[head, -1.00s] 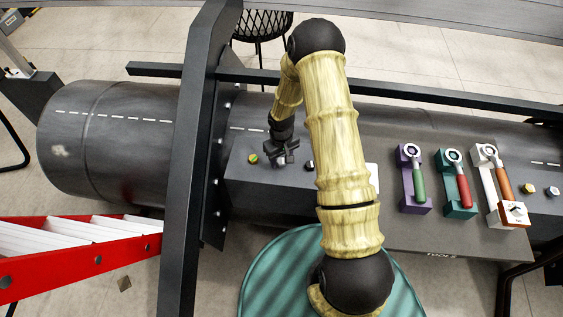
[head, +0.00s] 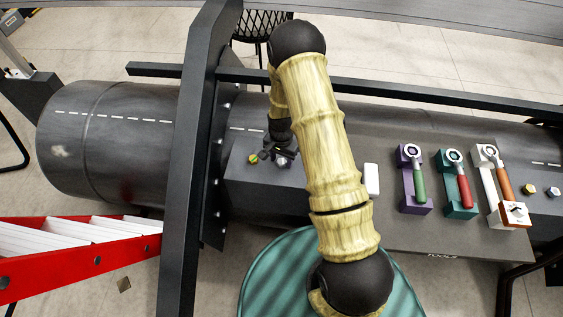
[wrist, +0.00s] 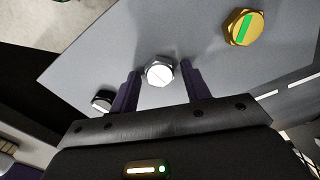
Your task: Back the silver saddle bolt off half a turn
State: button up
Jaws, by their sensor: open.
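The silver saddle bolt (wrist: 159,72) is a hex head with a thin pale slot line. It sits on the grey saddle plate (wrist: 215,75) in the wrist view. My gripper (wrist: 162,76) is open, its two dark purple fingers standing on either side of the bolt head. I cannot tell whether either finger touches it. In the head view my gripper (head: 276,154) is over the left part of the plate and largely covers the bolt. A gold bolt with a green stripe (wrist: 243,27) is to the upper right, and a black bolt (wrist: 103,99) to the lower left.
Purple (head: 416,195), teal (head: 460,210) and white (head: 487,190) holders carry ratchet wrenches at the right. A white block (head: 371,179) lies beside my arm. Two bolts (head: 528,190) sit far right. A dark upright frame (head: 190,150) stands left of the plate.

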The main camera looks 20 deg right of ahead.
jog(key=m+p, duration=0.1)
jog(key=m, duration=0.5)
jog(key=shift+r+m, duration=0.1)
jog(key=shift+m, duration=0.3)
jog(key=m+p, duration=0.2)
jog(key=m, duration=0.2)
jog(key=shift+m, duration=0.6)
jog(key=c, duration=0.8)
jog(key=n, duration=0.3)
jog(key=shift+n+b, duration=0.3)
jog(key=n, duration=0.4)
jog(key=shift+n, duration=0.3)
jog(key=n, duration=0.4)
